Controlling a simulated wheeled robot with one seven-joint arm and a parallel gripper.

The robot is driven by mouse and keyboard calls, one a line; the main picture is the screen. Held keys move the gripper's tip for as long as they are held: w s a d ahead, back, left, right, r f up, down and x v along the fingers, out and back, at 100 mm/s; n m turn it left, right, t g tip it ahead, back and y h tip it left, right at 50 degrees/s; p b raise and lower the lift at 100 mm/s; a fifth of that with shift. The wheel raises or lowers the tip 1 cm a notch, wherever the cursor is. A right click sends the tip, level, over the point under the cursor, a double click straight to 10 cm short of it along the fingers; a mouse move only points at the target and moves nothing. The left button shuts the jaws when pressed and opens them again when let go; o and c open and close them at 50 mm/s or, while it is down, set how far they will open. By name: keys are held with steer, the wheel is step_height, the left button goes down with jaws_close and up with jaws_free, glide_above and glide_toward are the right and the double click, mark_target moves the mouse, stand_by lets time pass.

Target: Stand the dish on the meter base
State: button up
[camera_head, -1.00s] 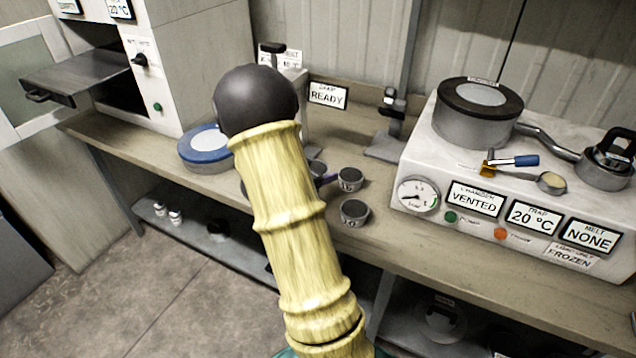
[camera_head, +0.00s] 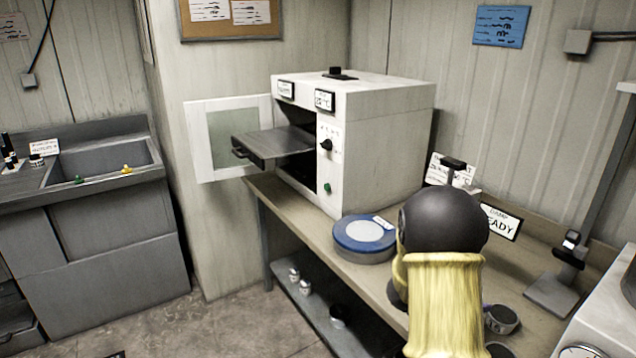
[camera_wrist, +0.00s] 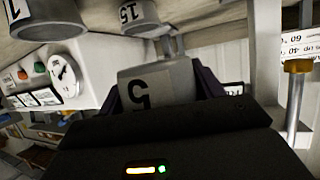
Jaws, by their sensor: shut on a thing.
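In the wrist view, my gripper (camera_wrist: 160,92) is shut on a small grey round dish (camera_wrist: 155,72) marked 5. The dark purple fingers press on its two sides. In the head view my own arm hides the gripper and the held dish. A flat grey base with an upright post (camera_head: 552,294) stands on the bench at right; I cannot tell whether it is the meter base. A sign partly reading "READY" (camera_head: 499,222) stands behind my arm, beside a black-topped device (camera_head: 455,163) that is partly hidden.
Other small numbered dishes stand nearby, one at the bench front (camera_head: 501,319) and one marked 15 (camera_wrist: 137,15). A blue-rimmed round tin (camera_head: 364,240) sits left of my arm. A white oven (camera_head: 375,150) has its door open and tray out. A sink (camera_head: 105,165) is far left.

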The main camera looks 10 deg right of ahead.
steer(key=shift+w+a+n+t+p, duration=0.3)
steer(key=shift+w+t+p, duration=0.05)
steer(key=shift+w+t, duration=0.05)
steer(key=w+a+f+n+t+p, duration=0.1)
steer(key=a, duration=0.1)
steer(key=w+a+n+t+y+p, duration=0.1)
steer(key=w+a+n+t, duration=0.1)
steer(key=w+a+f+n+t+y+p, duration=0.1)
steer(key=w+t, duration=0.1)
steer(key=shift+a+f+n, duration=0.35)
steer(key=shift+a+n, duration=0.05)
steer(key=a+f+n+t+y, duration=0.1)
steer(key=a, duration=0.1)
steer(key=w+a+n+t+y+p, duration=0.1)
steer(key=a, duration=0.1)
steer(key=w+a+f+n+t+y+p, duration=0.1)
steer(key=a, duration=0.1)
steer(key=shift+a+f, duration=0.1)
steer(key=shift+f, duration=0.25)
steer(key=s+a+f+n+t+y+p, duration=0.1)
steer(key=a+n+y, duration=0.3)
steer(key=a, duration=0.5)
steer(key=s+a+f+n+t+y+p, duration=0.1)
steer(key=a+f+n+t+y+p, duration=0.1)
steer(key=a, duration=0.7)
step_height(320, 180, down, 2)
steer(key=shift+s+a+f+n+y+p, duration=0.15)
steer(key=shift+a+f+n+y+p, duration=0.1)
steer(key=shift+n+y+p, duration=0.85)
steer(key=shift+d, duration=0.1)
